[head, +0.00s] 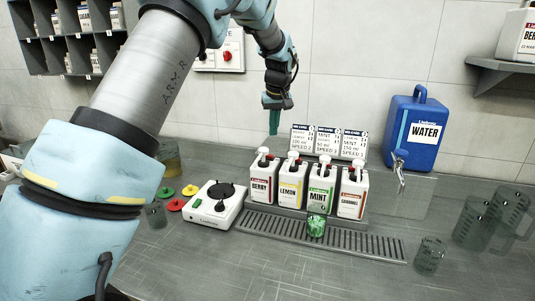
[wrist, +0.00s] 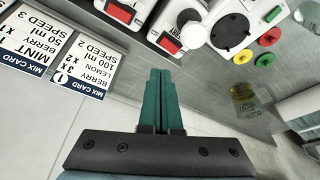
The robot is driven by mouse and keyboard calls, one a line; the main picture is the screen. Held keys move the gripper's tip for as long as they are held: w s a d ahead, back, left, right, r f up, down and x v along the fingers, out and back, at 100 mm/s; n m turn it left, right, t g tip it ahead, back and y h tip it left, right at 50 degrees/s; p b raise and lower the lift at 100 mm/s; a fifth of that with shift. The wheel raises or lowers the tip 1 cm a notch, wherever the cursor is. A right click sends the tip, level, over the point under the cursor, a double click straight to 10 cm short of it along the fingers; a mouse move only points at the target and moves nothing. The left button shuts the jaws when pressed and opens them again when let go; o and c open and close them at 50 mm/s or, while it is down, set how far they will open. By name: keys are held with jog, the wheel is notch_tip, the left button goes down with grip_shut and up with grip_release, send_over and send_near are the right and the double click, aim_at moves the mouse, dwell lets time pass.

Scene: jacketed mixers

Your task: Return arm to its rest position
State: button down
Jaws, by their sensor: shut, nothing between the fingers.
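My gripper (head: 273,122) hangs in the air above and behind the row of bottles, its green fingers pointing down. In the wrist view the fingers (wrist: 161,95) lie pressed together with nothing between them. My arm crosses the left of the head view and bends down to the gripper near the back wall. The gripper touches nothing that I can see.
Bottles labelled berry (head: 262,182), lemon (head: 292,182), mint (head: 321,186) and caramel (head: 353,194) stand behind a drip grate (head: 350,243). A green-filled glass (head: 316,226) is before mint. A white mixer (head: 213,208), blue water container (head: 414,134) and empty glasses (head: 429,255) stand around.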

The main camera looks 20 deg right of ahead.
jog(key=s+a+f+g, duration=0.1)
jog(key=s+a, duration=0.2)
jog(key=a, duration=2)
jog(key=s+a+f, duration=0.4)
jog(key=s+a, duration=1.3)
jog(key=s, duration=0.1)
jog(key=shift+a+f+n+g, duration=0.15)
jog(key=shift+a+n+g, duration=0.05)
jog(key=shift+n+g, duration=0.2)
